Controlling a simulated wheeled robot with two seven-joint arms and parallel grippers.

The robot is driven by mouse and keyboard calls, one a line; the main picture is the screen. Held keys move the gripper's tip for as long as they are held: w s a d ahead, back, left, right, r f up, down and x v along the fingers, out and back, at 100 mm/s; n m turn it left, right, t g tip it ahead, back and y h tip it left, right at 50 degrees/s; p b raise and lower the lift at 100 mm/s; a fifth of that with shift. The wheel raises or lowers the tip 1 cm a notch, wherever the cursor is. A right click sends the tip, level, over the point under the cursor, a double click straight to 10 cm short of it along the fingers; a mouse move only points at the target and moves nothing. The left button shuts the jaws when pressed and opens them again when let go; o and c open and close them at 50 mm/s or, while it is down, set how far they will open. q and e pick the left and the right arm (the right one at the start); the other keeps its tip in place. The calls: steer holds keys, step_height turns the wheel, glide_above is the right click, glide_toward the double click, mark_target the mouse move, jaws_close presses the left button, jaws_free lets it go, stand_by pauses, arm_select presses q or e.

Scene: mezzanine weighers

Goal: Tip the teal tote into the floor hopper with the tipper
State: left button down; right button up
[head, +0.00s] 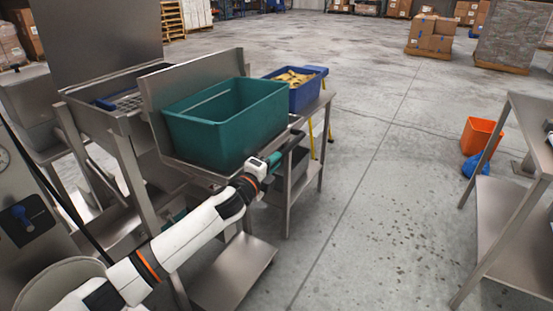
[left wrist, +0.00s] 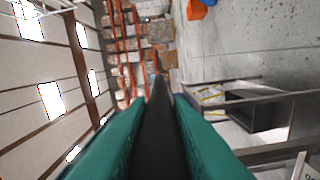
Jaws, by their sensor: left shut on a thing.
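The teal tote (head: 225,128) sits upright on the metal cradle of the tipper (head: 165,92), against its tall back plate. I cannot see into its bottom. The floor hopper (head: 90,92), a steel bin with a grate, stands open just left of the tipper. My left gripper (head: 284,152) is at the tote's front right, below its rim. It is shut on a dark lever bar (head: 297,138), which runs between the two green fingers in the left wrist view (left wrist: 158,125). My right gripper is not in view.
A dark bin (left wrist: 255,110) is on a lower level. An orange bucket (head: 480,135) and another steel table (head: 530,130) are at right. The floor between is clear.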

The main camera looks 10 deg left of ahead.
arm_select(q)
steer(key=f, duration=0.1)
steer(key=a+f+m+b, duration=0.1)
steer(key=shift+w+f, duration=0.1)
steer(key=shift+f, duration=0.3)
steer(key=shift+f, duration=0.2)
steer(key=c, duration=1.3)
jaws_free()
steer(key=shift+a, duration=0.15)
steer(key=shift+r, duration=0.15)
steer(key=b+v, duration=0.1)
steer(key=v, duration=1.1)
